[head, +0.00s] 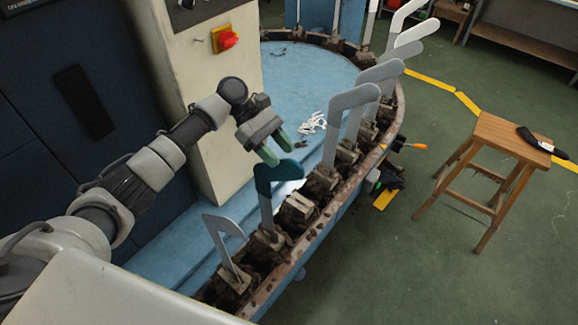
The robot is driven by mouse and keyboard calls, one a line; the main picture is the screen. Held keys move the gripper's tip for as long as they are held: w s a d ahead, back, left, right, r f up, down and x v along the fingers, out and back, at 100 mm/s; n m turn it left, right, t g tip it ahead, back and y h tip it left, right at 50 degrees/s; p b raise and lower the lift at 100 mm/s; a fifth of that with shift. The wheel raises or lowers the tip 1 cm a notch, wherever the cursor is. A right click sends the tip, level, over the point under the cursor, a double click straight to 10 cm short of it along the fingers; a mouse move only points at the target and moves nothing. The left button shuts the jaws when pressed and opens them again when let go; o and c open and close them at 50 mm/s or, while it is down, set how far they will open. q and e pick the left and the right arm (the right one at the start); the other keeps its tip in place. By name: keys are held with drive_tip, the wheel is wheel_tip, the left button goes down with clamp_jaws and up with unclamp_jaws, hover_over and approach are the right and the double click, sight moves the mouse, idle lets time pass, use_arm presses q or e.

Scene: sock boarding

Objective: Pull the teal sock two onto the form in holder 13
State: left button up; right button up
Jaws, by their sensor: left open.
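A teal sock (279,173) sits over the top of an upright grey form (267,213) in a holder (266,246) on the rim of the round blue machine. The sock covers the form's bent upper end; the lower shaft is bare. My left gripper (279,150) is open just above and behind the sock, its green fingertips pointing down. I cannot tell whether the fingertips touch the sock. No holder numbers are readable. My right gripper is not in view.
A bare form (222,226) stands nearer to me. Several grey forms (350,98) stand farther along the rim (375,160). White scraps (313,122) lie on the blue table (300,78). A beige column with a red switch (228,41) rises behind. A wooden stool (510,135) stands right on open floor.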

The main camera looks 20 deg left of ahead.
use_arm(q)
drive_tip(key=b+v, duration=0.1)
drive_tip(key=v, duration=0.3)
drive_tip(key=shift+w+a+r, duration=0.1)
drive_tip(key=shift+w+a, duration=0.1)
drive_tip(key=shift+a, duration=0.15)
drive_tip(key=shift+w+a+r+b, duration=0.1)
drive_tip(key=shift+a+r+b, duration=0.2)
drive_tip(key=shift+a+r, duration=0.2)
drive_tip(key=shift+f, duration=0.1)
